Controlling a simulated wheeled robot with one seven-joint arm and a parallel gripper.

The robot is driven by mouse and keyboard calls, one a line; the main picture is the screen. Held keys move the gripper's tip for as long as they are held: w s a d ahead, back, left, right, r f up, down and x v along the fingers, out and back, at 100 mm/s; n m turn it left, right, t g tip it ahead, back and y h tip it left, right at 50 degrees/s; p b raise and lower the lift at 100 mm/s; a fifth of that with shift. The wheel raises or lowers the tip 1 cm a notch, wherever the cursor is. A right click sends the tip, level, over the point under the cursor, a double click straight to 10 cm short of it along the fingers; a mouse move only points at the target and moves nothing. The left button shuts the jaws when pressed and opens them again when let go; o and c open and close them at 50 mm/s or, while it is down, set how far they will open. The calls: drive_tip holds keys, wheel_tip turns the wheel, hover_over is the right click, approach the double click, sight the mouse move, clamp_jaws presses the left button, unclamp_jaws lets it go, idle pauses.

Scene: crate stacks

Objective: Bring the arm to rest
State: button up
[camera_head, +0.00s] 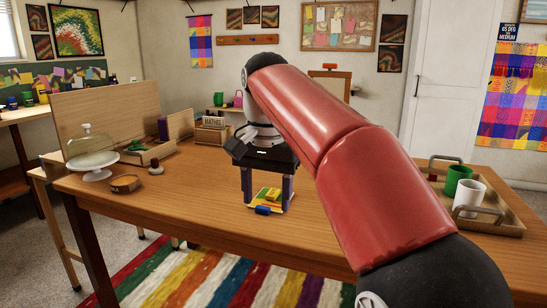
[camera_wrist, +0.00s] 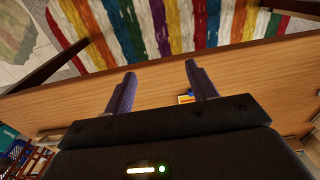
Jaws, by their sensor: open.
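My gripper (camera_head: 267,204) hangs from my red arm over the middle of the wooden table (camera_head: 135,199), fingers pointing down. Its two dark fingers are spread apart, with nothing held between them. In the wrist view the open fingers (camera_wrist: 160,70) reach out over the table's edge and the striped rug. In the head view, a small yellow mat or tile with yellow and green pieces (camera_head: 270,193) and a blue piece (camera_head: 263,210) show between and below the fingers. Whether the fingers touch anything is unclear.
A tray (camera_head: 505,217) with a green mug (camera_head: 457,180) and a white mug (camera_head: 469,198) stands at the right. The table front left of my gripper is clear.

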drive_tip(key=s+d+f+n+t, duration=0.3)
drive_tip(key=s+d+f+t, duration=0.2)
drive_tip(key=s+d+f, duration=1.1)
drive_tip(key=s+f, duration=0.2)
drive_tip(key=s, duration=0.1)
drive_tip(key=shift+s+d+f+n, duration=0.15)
drive_tip(key=shift+s+d+n, duration=0.15)
drive_tip(key=shift+d+n, duration=0.1)
